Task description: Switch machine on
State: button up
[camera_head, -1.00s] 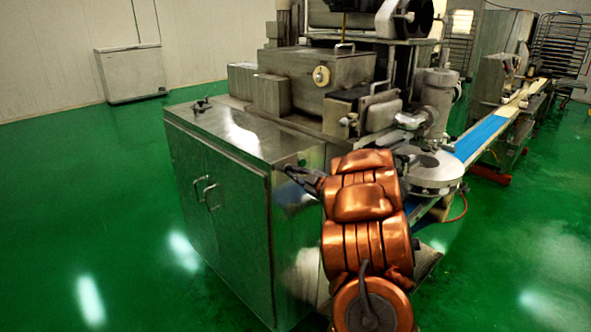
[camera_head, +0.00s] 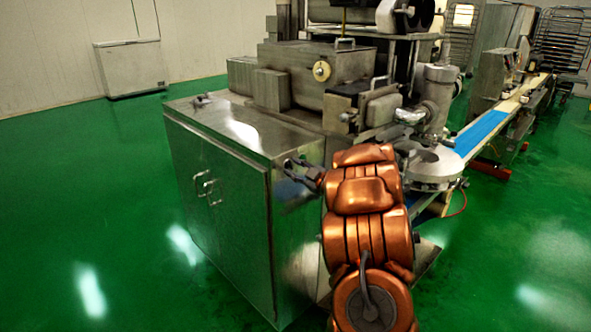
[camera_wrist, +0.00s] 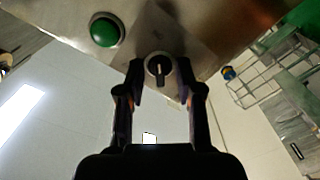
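The machine (camera_head: 225,190) is a steel cabinet with metal units on top. Its switch, a black rotary knob in a silver ring (camera_wrist: 158,68), is on the steel panel in the wrist view. The knob's bar looks roughly upright in that picture. My gripper (camera_wrist: 160,78) is open, with one finger on each side of the knob. Whether the fingers touch it I cannot tell. In the head view my gripper (camera_head: 296,170) is at the cabinet's upper right side, and the switch is hidden there.
A domed green button (camera_wrist: 105,31) sits on the same panel, left of the knob in the wrist view. A conveyor with a blue belt (camera_head: 482,135) runs off to the back right. The green floor left of the cabinet is clear.

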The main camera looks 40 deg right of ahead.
jog(key=s, duration=1.2)
jog(key=shift+a, duration=0.1)
dwell(0.4)
